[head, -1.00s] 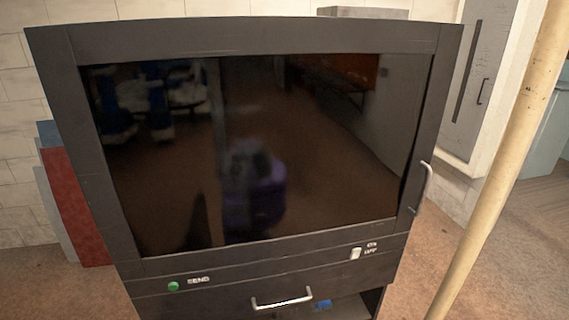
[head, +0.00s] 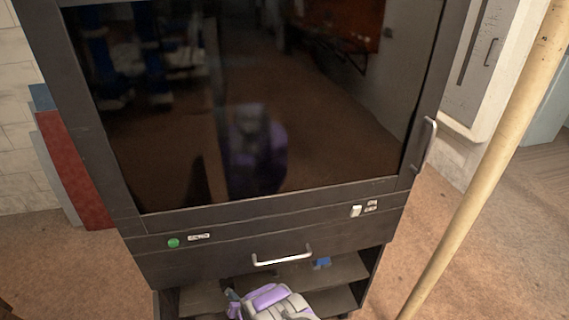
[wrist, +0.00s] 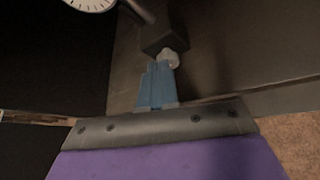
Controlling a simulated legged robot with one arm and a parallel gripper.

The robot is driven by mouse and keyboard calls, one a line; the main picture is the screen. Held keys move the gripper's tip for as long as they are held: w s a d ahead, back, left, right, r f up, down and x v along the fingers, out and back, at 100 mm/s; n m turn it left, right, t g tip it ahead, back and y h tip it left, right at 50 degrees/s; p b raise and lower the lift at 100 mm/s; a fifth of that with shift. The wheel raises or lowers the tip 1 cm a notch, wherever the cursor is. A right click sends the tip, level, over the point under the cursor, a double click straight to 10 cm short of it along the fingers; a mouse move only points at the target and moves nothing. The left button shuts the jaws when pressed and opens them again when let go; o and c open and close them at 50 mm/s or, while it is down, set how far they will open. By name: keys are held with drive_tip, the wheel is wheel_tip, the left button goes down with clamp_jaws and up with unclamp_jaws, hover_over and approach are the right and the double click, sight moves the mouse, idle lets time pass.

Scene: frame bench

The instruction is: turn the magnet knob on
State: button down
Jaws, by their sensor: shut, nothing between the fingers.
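A small white switch-like knob (head: 356,211) sits on the dark cabinet's front, below the glass and right of centre, with small labels beside it too blurred to read. My arm (head: 272,300) shows in purple and grey at the bottom of the head view, low in front of the cabinet; its fingertips cannot be made out there. In the wrist view the blue fingers of my gripper (wrist: 160,68) are shut together and empty. A small pale piece and a dark block (wrist: 164,36) show just past the tips; I cannot tell whether they touch.
A green button (head: 173,243) is on the cabinet's left front. A metal handle (head: 283,256) juts out below the panel, above open shelves with a blue item (head: 322,263). Another handle (head: 430,142) is at the right edge. A yellowish pole (head: 490,190) stands on the right.

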drive_tip(key=shift+w+a, duration=0.25)
drive_tip(key=shift+w, duration=0.45)
drive_tip(key=shift+w+a, duration=0.25)
drive_tip(key=shift+w, duration=0.4)
drive_tip(key=shift+f, duration=0.2)
